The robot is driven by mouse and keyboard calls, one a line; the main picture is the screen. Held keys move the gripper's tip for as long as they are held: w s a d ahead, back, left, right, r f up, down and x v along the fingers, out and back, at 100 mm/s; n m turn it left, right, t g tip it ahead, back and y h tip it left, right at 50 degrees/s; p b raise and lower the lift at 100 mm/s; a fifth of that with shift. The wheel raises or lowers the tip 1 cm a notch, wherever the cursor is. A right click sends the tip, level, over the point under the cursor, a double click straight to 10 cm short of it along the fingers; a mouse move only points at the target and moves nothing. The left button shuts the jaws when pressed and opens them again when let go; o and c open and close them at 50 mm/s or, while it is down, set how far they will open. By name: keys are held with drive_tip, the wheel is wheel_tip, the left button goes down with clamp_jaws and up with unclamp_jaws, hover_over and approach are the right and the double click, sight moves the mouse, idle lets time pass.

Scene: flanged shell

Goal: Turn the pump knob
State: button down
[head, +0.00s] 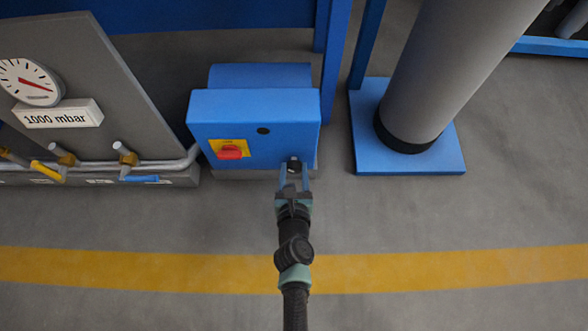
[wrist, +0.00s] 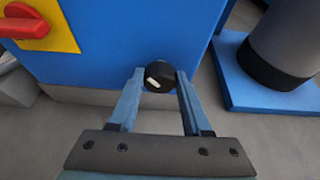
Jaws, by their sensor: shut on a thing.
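The pump knob (wrist: 160,76) is a round black knob with a white mark, low on the right side of the front of a blue pump box (head: 255,106). My gripper (head: 293,174) reaches the box from the front. In the wrist view its two blue-grey fingers (wrist: 159,84) sit on either side of the knob, shut on it. The white mark points toward the lower left.
A red switch on a yellow plate (head: 230,149) is left of the knob. A grey panel (head: 85,85) with a gauge, a "1000 mbar" sign and valves stands further left. A grey column (head: 440,70) on a blue base plate stands right. The floor in front is clear.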

drive_tip(key=shift+f, duration=0.1)
drive_tip(key=n+h+b, duration=0.2)
drive_tip(key=shift+a+n+b, duration=0.2)
drive_tip(key=shift+n+b, duration=0.1)
drive_tip(key=shift+b, duration=0.1)
drive_tip(key=shift+a+n+t+h+b, duration=0.15)
drive_tip(key=shift+n+h+b, duration=0.3)
drive_tip(key=shift+n, duration=0.45)
drive_tip(key=shift+n+t+h+b, duration=0.2)
drive_tip(key=shift+n+h, duration=0.35)
drive_tip(key=shift+n, duration=0.35)
drive_tip(key=shift+c, duration=1.8)
unclamp_jaws()
drive_tip(key=p+v, duration=0.6)
drive_tip(key=v, duration=0.7)
